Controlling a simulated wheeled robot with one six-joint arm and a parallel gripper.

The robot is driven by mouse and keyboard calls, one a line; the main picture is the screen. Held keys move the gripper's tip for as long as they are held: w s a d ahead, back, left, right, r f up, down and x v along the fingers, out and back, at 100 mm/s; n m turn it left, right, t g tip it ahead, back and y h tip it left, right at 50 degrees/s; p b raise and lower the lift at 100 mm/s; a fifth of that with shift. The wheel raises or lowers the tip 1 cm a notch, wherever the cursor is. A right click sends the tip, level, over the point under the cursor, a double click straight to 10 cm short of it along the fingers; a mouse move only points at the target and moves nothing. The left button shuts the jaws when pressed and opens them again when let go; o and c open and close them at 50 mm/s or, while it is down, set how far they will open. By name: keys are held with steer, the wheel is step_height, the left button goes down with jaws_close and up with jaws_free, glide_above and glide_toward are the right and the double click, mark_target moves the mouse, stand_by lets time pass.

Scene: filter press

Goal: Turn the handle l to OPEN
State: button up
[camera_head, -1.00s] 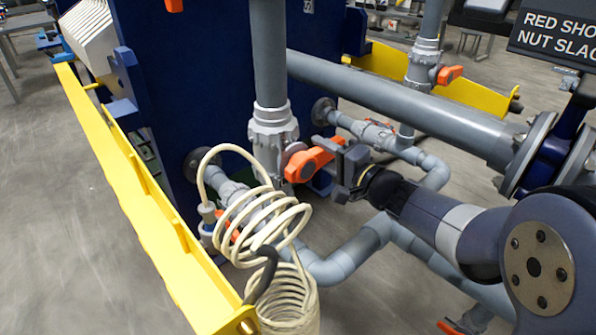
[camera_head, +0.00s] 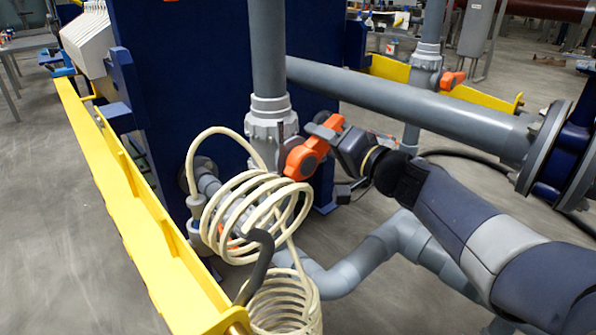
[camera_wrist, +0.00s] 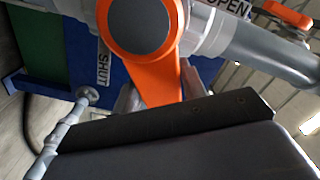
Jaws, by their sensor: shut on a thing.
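The handle l looks like the orange lever (camera_head: 305,158) on the grey valve of the near vertical pipe. It slants up and to the right. The wrist view shows its round grey hub and orange arm (camera_wrist: 160,82), whose end is hidden behind a dark gripper finger. A SHUT label (camera_wrist: 103,65) is left of the hub and an OPEN label (camera_wrist: 227,6) is at upper right. The lever's arm points down in that view, at neither label. My gripper (camera_head: 325,135) is shut on the lever's outer end; the exact contact is partly hidden.
A coiled cream hose (camera_head: 255,215) hangs just left of and below the valve. A yellow rail (camera_head: 130,190) runs along the left. A thick grey pipe (camera_head: 410,100) crosses behind my arm. Another orange handle (camera_head: 452,80) is farther back. Open floor lies at left.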

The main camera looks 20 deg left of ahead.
steer(key=shift+s+a+r+n+b, duration=0.1)
steer(key=shift+s+r+n+b, duration=0.15)
steer(key=shift+r+n+b, duration=0.25)
steer(key=shift+s+a+r+n+b, duration=0.1)
steer(key=shift+s+n+b, duration=0.15)
steer(key=shift+n+b, duration=0.7)
steer(key=n+b, duration=0.1)
steer(key=s+r+n+b, duration=0.1)
steer(key=b, duration=0.1)
steer(key=shift+a, duration=0.2)
steer(key=n+b, duration=0.1)
steer(key=b, duration=0.1)
steer(key=s+n+b, duration=0.1)
steer(key=b, duration=0.1)
steer(key=shift+a, duration=0.25)
steer(key=shift+s+a+r+n+b, duration=0.1)
steer(key=shift+s+r+n+b, duration=0.2)
steer(key=shift+n+b, duration=0.4)
steer(key=n, duration=0.1)
steer(key=s+n, duration=0.1)
steer(key=n, duration=0.2)
steer(key=shift+s+a, duration=0.35)
